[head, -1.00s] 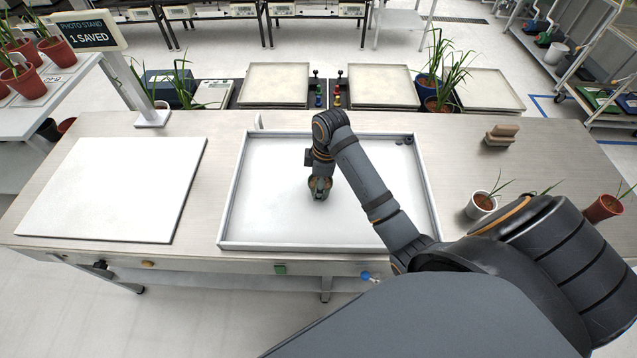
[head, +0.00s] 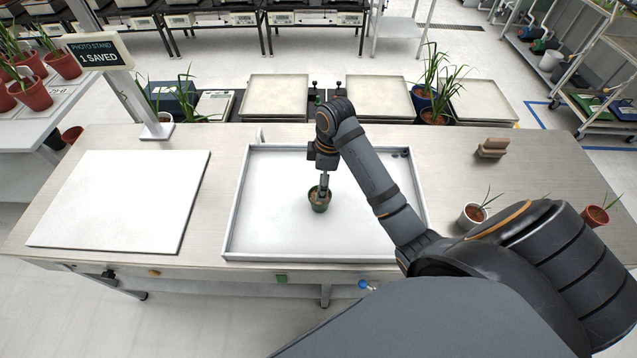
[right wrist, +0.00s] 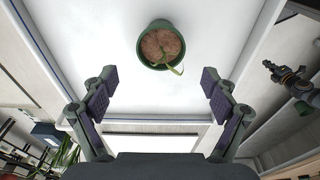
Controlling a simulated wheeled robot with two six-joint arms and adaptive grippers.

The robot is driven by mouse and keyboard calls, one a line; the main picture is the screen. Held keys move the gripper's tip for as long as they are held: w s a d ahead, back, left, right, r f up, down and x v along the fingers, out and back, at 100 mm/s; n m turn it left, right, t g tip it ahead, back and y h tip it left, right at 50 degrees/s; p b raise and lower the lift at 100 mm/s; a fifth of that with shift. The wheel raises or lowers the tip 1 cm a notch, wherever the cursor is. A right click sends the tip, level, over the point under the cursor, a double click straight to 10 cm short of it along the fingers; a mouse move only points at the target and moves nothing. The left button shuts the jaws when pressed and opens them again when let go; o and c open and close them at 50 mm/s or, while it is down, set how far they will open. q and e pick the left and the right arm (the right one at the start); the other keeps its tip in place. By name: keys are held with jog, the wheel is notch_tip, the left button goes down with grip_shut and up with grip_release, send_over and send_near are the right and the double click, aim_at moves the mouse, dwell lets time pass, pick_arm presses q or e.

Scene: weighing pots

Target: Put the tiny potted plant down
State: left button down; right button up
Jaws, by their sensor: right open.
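The tiny potted plant (head: 319,200) is a small dark green pot with brown soil, standing in the white tray (head: 270,235) on the bench. In the right wrist view the pot (right wrist: 161,45) shows from above with a small green sprout over its rim. My right gripper (head: 323,184) is just above and behind the pot in the head view. In the wrist view its fingers (right wrist: 160,92) are wide apart and empty, with the pot beyond them and clear of both. My left gripper is in neither view.
A white board (head: 120,200) lies left of the tray, by the photo stand sign (head: 95,52). A white pot (head: 472,215) and a terracotta pot (head: 595,215) stand right, near my arm. The tray floor around the pot is clear.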

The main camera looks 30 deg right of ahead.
pick_arm(q)
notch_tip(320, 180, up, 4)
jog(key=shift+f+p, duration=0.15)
jog(key=shift+p, duration=0.95)
pick_arm(e)
jog(key=r, duration=0.3)
jog(key=shift+s+d+r, duration=0.15)
jog(key=shift+d+r, duration=0.05)
jog(key=shift+r, duration=0.2)
